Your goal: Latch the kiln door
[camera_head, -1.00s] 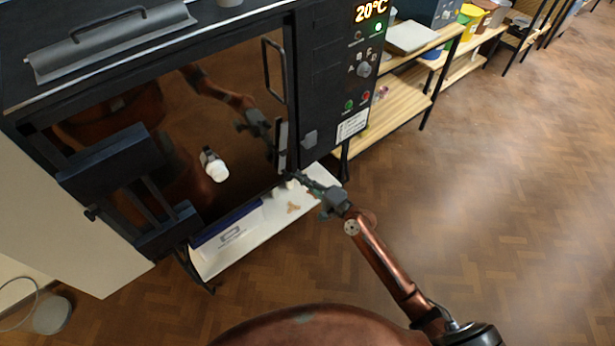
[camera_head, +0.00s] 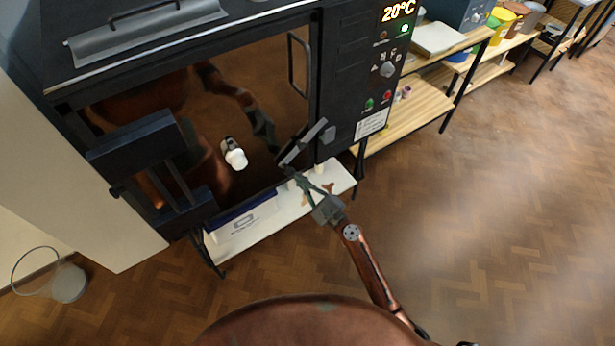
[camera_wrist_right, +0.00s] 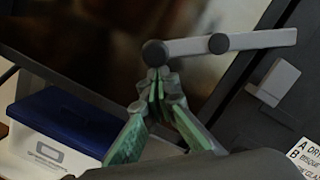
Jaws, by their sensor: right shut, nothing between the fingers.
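The kiln door (camera_head: 268,70) is a dark, reflective panel that looks closed against the kiln front. Its grey latch lever (camera_head: 316,131) sits low at the door's right edge, tilted up to the right. In the right wrist view the lever (camera_wrist_right: 260,39) lies nearly level, its free end above and apart from the grey catch block (camera_wrist_right: 273,82). The catch block (camera_head: 328,135) is on the control panel side. My right gripper (camera_head: 296,178) is shut and empty, just below the lever's lower left end; its tips (camera_wrist_right: 158,76) look close to the round dark knob, contact unclear. My left gripper is out of view.
A white shelf (camera_head: 345,178) with a blue-lidded box (camera_head: 245,215) is under the door. A dark bracket (camera_head: 135,145) juts out at the left. Wooden shelving (camera_head: 425,105) stands to the right. The floor (camera_head: 500,230) to the right is clear.

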